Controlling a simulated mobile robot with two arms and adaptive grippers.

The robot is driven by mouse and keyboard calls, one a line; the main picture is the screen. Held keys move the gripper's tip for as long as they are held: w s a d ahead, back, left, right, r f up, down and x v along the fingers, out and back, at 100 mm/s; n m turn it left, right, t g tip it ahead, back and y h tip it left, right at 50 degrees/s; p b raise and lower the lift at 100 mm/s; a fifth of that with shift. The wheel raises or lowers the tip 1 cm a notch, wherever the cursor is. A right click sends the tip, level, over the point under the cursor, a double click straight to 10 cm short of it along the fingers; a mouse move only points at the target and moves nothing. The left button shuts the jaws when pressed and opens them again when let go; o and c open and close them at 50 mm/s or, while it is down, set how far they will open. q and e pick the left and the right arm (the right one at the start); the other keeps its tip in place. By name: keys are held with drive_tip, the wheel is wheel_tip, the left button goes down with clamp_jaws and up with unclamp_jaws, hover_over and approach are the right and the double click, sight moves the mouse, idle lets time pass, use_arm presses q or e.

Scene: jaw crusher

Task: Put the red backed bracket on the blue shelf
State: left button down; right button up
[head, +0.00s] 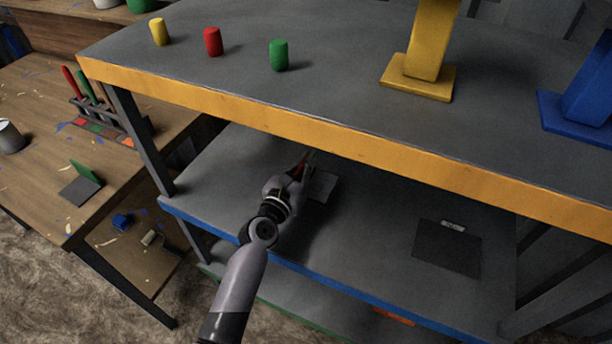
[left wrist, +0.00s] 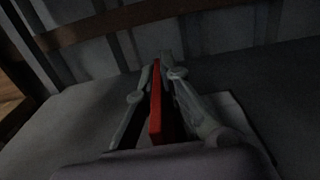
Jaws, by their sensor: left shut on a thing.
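My left gripper (head: 304,166) reaches in under the yellow-edged top and is shut on the red back of the bracket (head: 295,173). In the left wrist view the upright red plate (left wrist: 155,105) stands between the two fingers (left wrist: 160,75). A pale flat plate (head: 323,187) shows beside the gripper, probably the bracket's base; the fingers hide where it joins the red back. The bracket is over the blue shelf, whose blue front edge (head: 340,278) shows below my arm. I cannot tell whether it touches the shelf surface. My right gripper is not in view.
The yellow-edged top (head: 300,128) overhangs the blue shelf closely. A dark square plate with a pale tab (head: 447,250) lies on the shelf's right. A green-backed bracket (head: 84,180) stands on the wooden table (head: 40,150) at left. The shelf between the plates looks clear.

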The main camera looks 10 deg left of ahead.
sight(318, 177)
use_arm(q)
wheel_tip(318, 177, down, 3)
drive_tip(key=shift+f+b, duration=0.15)
drive_tip(key=shift+b, duration=1.1)
drive_tip(key=c, duration=1.8)
unclamp_jaws()
